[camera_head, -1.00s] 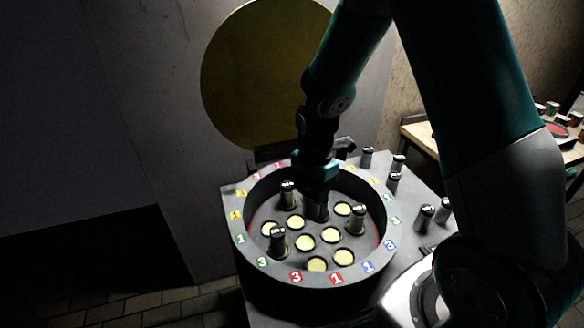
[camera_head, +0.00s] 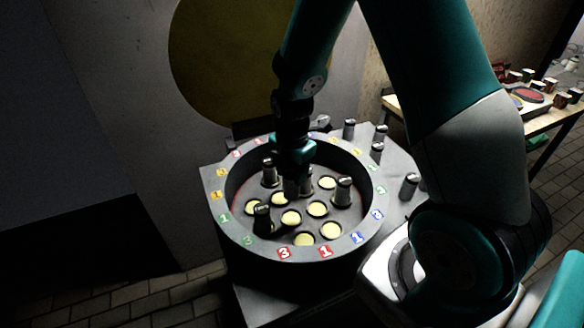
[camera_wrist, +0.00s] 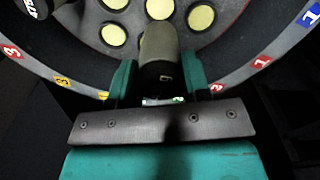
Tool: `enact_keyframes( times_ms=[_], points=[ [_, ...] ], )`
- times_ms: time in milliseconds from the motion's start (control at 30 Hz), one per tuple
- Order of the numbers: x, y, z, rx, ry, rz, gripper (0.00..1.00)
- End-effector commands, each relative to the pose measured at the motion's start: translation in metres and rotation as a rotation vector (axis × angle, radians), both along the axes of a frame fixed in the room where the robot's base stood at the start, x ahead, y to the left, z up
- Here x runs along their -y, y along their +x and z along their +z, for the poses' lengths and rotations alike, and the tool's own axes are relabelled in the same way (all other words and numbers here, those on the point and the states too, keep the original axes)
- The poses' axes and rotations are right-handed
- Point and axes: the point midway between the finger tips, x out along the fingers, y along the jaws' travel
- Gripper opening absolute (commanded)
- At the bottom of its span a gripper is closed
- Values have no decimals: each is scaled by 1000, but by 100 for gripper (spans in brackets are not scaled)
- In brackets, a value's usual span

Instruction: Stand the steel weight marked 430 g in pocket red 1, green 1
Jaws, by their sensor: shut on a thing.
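My gripper (camera_head: 293,168) is shut on a dark grey steel weight (camera_head: 292,188), held inside the round basin (camera_head: 225,236). In the wrist view the held weight (camera_wrist: 158,45) is between the teal fingers, its mark not readable. The weight's lower end is hard to see, so I cannot tell whether it touches the basin floor. Pale yellow round pockets (camera_head: 291,217) lie in the basin. Coloured number tags ring the rim, including a red 1 (camera_head: 326,251) and a green 1 (camera_head: 225,218). The far pockets are partly hidden by my gripper.
Other weights stand in the basin at the back left (camera_head: 268,173), right (camera_head: 343,192) and front left (camera_head: 262,219). Several more stand on the slab outside, one at the right (camera_head: 409,185). A wooden table (camera_head: 545,122) with small objects is at the far right.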

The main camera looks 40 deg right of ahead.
Motion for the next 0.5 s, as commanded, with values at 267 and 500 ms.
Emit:
enact_keyframes(
  times_ms=[267,500],
  points=[
    [0,0,-39,0,0,0,5],
    [0,0,-65,1,0,0,5]
  ],
)
